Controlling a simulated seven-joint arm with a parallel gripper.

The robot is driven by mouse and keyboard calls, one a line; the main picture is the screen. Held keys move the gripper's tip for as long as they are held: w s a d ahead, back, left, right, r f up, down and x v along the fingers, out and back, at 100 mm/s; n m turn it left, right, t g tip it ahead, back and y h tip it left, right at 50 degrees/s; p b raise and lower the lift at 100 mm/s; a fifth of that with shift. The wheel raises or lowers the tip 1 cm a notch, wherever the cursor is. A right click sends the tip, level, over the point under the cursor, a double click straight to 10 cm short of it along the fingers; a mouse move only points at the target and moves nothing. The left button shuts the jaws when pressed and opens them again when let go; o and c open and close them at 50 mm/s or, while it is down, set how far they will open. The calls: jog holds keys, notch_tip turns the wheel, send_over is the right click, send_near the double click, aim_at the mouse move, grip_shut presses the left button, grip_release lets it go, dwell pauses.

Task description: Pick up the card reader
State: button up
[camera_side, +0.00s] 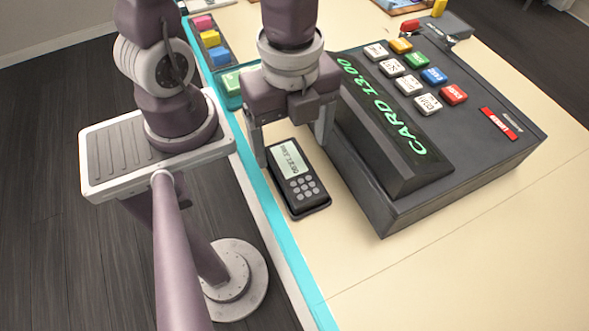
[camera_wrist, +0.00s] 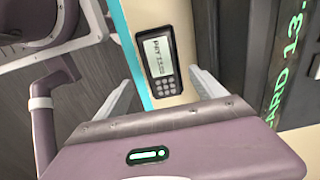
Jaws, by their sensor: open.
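The card reader (camera_side: 297,177) is a small black handset with a pale screen and round grey keys. It lies face up on a dark base or cradle on the cream counter, near the counter's cyan edge. My gripper (camera_side: 292,155) is open above the reader's far end, with one finger to each side. In the wrist view the card reader (camera_wrist: 159,63) shows upright beyond the two spread fingers of my gripper (camera_wrist: 165,92). No contact between fingers and reader is visible.
A large dark cash register (camera_side: 400,215) stands close to the right of the reader, its display reading "CARD 13.00". A tray of coloured blocks (camera_side: 211,46) lies at the back left. The counter in front of the reader (camera_side: 345,255) is clear.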

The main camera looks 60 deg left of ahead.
aim_at(295, 169)
jog(key=shift+w+d+f, duration=0.1)
jog(key=shift+f, duration=1.45)
jog(key=shift+w+d+f, duration=0.1)
jog(key=shift+f, duration=1.45)
jog(key=shift+c, duration=0.2)
jog(key=c, duration=1.7)
jog(key=shift+r, duration=0.15)
jog(key=shift+r, duration=7.4)
